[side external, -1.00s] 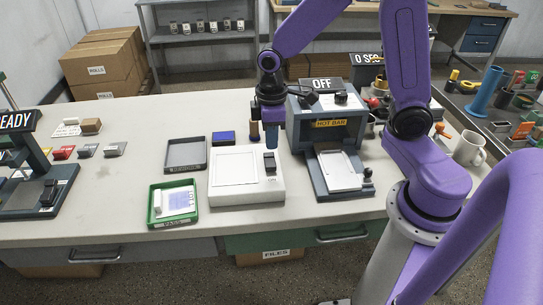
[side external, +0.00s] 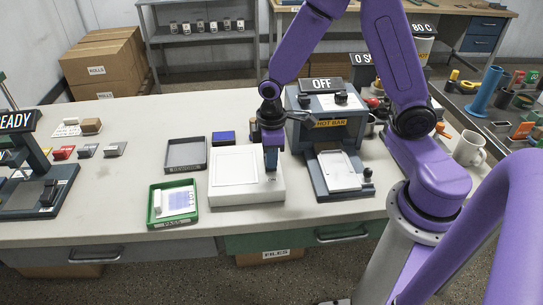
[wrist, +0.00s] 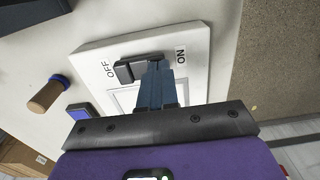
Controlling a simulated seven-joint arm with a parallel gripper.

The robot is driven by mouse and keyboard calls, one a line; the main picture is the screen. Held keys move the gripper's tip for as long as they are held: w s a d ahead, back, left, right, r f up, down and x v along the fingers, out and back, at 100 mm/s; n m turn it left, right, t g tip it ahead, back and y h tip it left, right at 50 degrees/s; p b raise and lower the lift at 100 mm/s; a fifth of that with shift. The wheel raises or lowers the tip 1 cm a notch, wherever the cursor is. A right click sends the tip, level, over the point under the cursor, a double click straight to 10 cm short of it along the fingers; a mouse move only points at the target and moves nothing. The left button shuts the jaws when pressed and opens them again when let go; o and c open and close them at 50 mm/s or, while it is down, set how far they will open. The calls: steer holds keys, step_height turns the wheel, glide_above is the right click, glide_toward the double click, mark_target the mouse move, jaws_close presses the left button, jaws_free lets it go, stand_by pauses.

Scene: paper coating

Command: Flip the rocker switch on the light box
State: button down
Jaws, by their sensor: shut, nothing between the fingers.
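The white light box (side external: 236,190) lies on the bench, its pale panel facing up. Its dark rocker switch (wrist: 128,70) shows in the wrist view between the printed words OFF and ON. My gripper (side external: 271,166) is shut and empty, pointing down over the switch at the right side of the box. In the wrist view the blue fingers (wrist: 157,72) are at the ON end of the switch and hide part of it. I cannot tell whether the fingertips touch the rocker.
A hot bar machine (side external: 330,125) with an OFF sign stands close to the right of the box. A green PASS tray (side external: 173,222) and a grey tray (side external: 185,153) are to the left.

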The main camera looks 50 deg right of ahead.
steer(key=shift+s+f, duration=0.1)
steer(key=shift+f, duration=0.1)
steer(key=shift+r, duration=0.1)
steer(key=shift+w+d+r, duration=0.3)
steer(key=shift+w+d, duration=0.15)
steer(key=shift+w, duration=0.1)
steer(key=shift+r, duration=0.1)
step_height(320, 180, up, 14)
steer(key=s+a, duration=0.2)
steer(key=shift+f, duration=0.25)
stand_by(0.4)
